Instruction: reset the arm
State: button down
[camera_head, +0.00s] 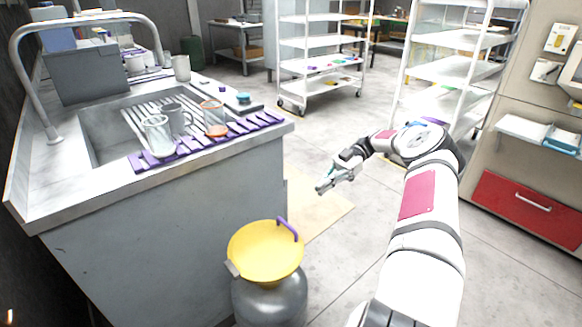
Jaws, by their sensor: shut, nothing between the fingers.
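My gripper (325,186) is in the middle of the head view, shut and empty. It hangs over the open floor, to the right of the sink counter and apart from it. My white arm comes up from the lower right and bends back left at the elbow. I cannot make out a buffing brush for certain; small items on the counter are too small to tell.
The sink counter (150,235) on the left holds glasses, a purple rack (215,141) and a tall tap. A grey canister with a yellow top (266,255) stands before it. Shelving carts (322,87) stand behind. A cabinet with a red drawer (527,206) is right.

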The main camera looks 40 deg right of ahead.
jog(key=shift+r, duration=0.1)
jog(key=w+a+r+m+g+h, duration=0.25)
jog(key=a+r+g+h, duration=0.2)
jog(key=a+r, duration=0.6)
jog(key=s+a+r+m+h, duration=0.55)
jog(key=a+r, duration=0.35)
jog(key=a, duration=0.4)
jog(key=s+a+r+m+t+h, duration=0.1)
jog(key=s+a+r+m+h, duration=0.15)
jog(key=s, duration=0.35)
jog(key=s+a+r+m+t+h, duration=0.1)
jog(key=s+a+r+m+h, duration=0.1)
jog(key=s+a+r, duration=0.3)
jog(key=s+a+f+m+t, duration=0.1)
jog(key=s+f+m+t, duration=0.4)
jog(key=s, duration=1)
notch_tip(320, 180, up, 16)
jog(key=t+p, duration=0.2)
jog(key=p, duration=1.3)
jog(key=shift+w+a, duration=0.15)
jog(key=shift+w, duration=0.05)
jog(key=shift+r+m, duration=0.1)
jog(key=shift+m, duration=0.15)
